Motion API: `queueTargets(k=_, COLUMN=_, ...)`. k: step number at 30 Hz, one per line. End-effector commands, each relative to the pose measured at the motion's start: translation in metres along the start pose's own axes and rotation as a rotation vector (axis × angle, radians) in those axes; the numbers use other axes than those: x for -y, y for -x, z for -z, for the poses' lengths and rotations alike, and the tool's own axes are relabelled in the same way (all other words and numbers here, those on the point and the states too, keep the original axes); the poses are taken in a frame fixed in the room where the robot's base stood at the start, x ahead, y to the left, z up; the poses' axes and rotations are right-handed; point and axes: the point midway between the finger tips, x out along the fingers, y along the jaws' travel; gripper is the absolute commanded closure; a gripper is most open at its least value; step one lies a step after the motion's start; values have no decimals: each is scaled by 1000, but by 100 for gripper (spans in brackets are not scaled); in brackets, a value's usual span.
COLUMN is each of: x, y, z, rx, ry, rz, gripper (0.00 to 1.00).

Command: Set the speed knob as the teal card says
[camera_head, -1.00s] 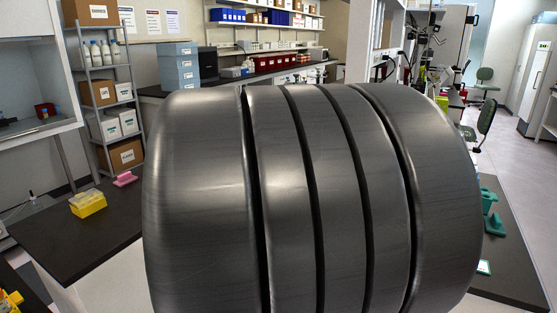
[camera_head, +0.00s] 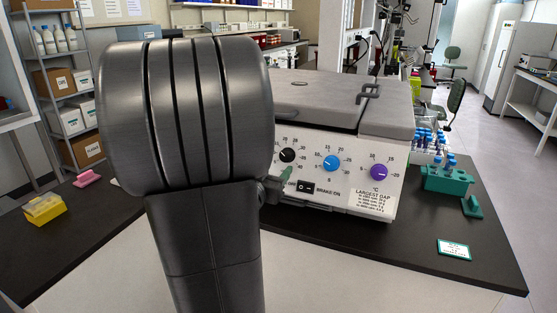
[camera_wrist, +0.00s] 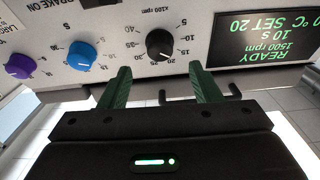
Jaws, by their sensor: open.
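The machine's front panel has a black knob (camera_head: 287,155), marked x100 rpm in the wrist view (camera_wrist: 160,44), where the picture is upside down. Its white pointer aims toward the lower right there, around the 15 and 20 marks. The display (camera_wrist: 265,38) reads READY, 1500 rpm, 10 s, SET 20 °C. My gripper (camera_wrist: 160,84) is open and empty, its green fingers on either side of the black knob's line but short of it, apart from the panel. The teal-edged card (camera_head: 454,249) lies on the bench at right; its writing is too small to read.
A blue knob (camera_head: 331,163) and a purple knob (camera_head: 379,172) sit beside the black one. A teal tube rack (camera_head: 447,180) stands right of the machine. My arm hides the panel's left part in the head view.

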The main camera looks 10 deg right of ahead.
Motion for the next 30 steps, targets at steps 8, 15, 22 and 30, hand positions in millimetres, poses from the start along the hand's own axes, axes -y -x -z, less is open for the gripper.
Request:
queueTargets(k=8, x=0, y=-46, z=0, rx=0, ry=2, rz=-1, gripper=43)
queueTargets(k=15, x=0, y=-58, z=0, rx=0, ry=1, rz=1, gripper=43)
queueTargets(k=22, x=0, y=-58, z=0, rx=0, ry=0, rz=1, gripper=44)
queueTargets(k=30, x=0, y=-58, z=0, rx=0, ry=0, rz=1, gripper=87)
